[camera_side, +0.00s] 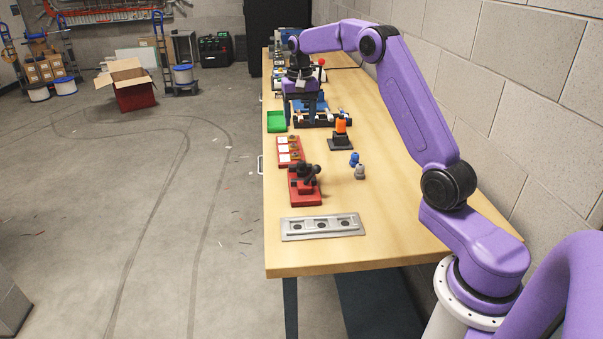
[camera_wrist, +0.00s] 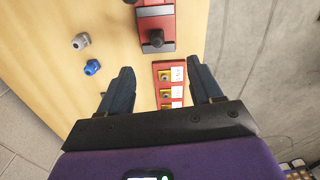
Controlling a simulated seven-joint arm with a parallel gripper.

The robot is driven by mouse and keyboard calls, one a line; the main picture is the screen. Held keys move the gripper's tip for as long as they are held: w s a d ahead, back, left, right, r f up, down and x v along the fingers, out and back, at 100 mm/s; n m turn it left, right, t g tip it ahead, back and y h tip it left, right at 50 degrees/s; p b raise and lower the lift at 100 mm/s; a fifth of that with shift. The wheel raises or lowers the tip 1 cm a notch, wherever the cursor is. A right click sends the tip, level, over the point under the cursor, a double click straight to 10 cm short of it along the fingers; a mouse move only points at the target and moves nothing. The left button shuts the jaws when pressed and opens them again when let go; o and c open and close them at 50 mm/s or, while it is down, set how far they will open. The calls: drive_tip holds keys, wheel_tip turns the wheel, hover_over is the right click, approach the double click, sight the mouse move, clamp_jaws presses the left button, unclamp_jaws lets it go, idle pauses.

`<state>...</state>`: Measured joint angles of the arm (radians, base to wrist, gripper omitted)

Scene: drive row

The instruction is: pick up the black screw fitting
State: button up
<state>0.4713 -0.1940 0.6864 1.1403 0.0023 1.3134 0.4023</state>
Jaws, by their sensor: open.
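I cannot pick out a separate loose black screw fitting in either view. Two similar small fittings stand on the bench: a blue one (camera_side: 354,159) and a grey one (camera_side: 360,173). In the wrist view the grey fitting (camera_wrist: 80,41) and the blue fitting (camera_wrist: 92,67) lie left of my gripper (camera_wrist: 161,70). My gripper is open, with nothing seen between its fingers. In the side view my gripper (camera_side: 301,115) is farther along the bench, beyond both fittings, near a dark rack that it partly overlaps.
A red-based black clamp-like device (camera_side: 304,184) stands near the front, with a grey plate (camera_side: 290,234) before it. A red tray (camera_side: 288,152) with white labels lies behind.

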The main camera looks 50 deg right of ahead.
drive_tip(key=d, duration=0.1)
hover_over(302, 162)
drive_tip(key=shift+m, duration=0.3)
drive_tip(key=f, duration=1.1)
drive_tip(key=shift+s+f, duration=0.2)
drive_tip(key=shift+f, duration=0.1)
drive_tip(key=shift+w+f, duration=0.15)
drive_tip(key=shift+f, duration=1.4)
drive_tip(key=shift+w+f, duration=0.1)
drive_tip(key=shift+f, duration=1.4)
clamp_jaws()
drive_tip(key=shift+r, duration=0.1)
